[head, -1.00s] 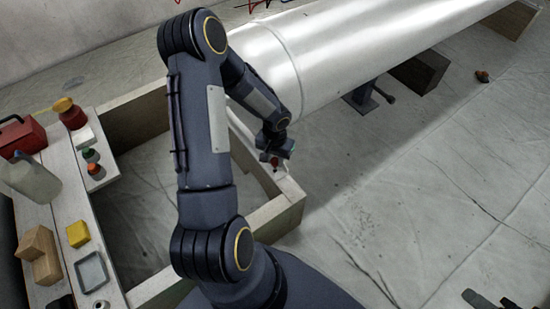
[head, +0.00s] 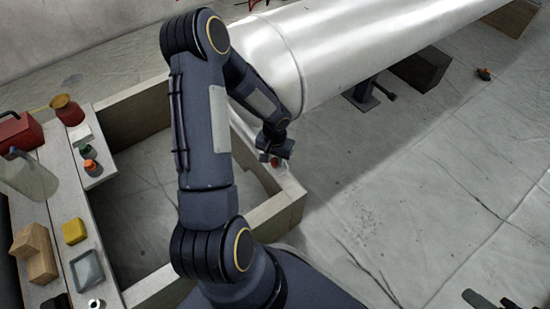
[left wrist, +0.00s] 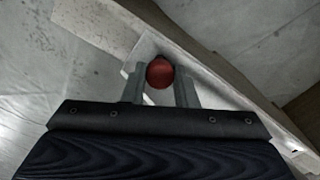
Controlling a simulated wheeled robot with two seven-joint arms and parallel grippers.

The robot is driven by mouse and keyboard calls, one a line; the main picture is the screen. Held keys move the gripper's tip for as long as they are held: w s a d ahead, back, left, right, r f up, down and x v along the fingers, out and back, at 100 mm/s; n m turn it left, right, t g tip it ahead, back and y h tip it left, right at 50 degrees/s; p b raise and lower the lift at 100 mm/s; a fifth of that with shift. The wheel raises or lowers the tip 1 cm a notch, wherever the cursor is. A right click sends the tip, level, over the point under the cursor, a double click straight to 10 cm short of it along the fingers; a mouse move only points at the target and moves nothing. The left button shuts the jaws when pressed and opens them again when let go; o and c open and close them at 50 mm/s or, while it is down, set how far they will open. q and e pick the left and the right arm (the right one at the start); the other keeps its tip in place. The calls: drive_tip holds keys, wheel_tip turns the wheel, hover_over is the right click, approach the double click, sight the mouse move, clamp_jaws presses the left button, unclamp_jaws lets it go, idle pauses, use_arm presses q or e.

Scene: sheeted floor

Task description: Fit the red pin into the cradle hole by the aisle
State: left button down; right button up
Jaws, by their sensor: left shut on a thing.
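The red pin (head: 274,161) shows as a small red spot at my left gripper (head: 273,157), over the near right part of the wooden cradle frame (head: 285,196). In the left wrist view the pin's round red head (left wrist: 160,73) sits between the two grey fingers of the left gripper (left wrist: 160,88), which is shut on it. The pale cradle beam (left wrist: 222,88) runs diagonally behind it. The pin's lower end and the hole are hidden, so I cannot tell whether the pin is in the hole. Dark tips at the bottom right look like my right gripper (head: 490,300).
A large white cylinder (head: 370,40) lies just beyond the gripper, with a dark stand (head: 362,96) beneath it. A plank at left holds a red toolbox (head: 20,133), a jug (head: 28,178), a yellow block (head: 74,231) and a grey tray (head: 88,268). Sheeted floor at right is mostly clear.

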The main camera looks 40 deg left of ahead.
sight(275, 160)
use_arm(q)
drive_tip(key=shift+f+b, duration=0.75)
drive_tip(key=shift+f, duration=0.15)
drive_tip(key=c, duration=1.1)
unclamp_jaws()
drive_tip(key=shift+r, duration=0.1)
wheel_tip(275, 160, up, 8)
drive_tip(key=p, duration=0.4)
drive_tip(key=shift+a, duration=0.1)
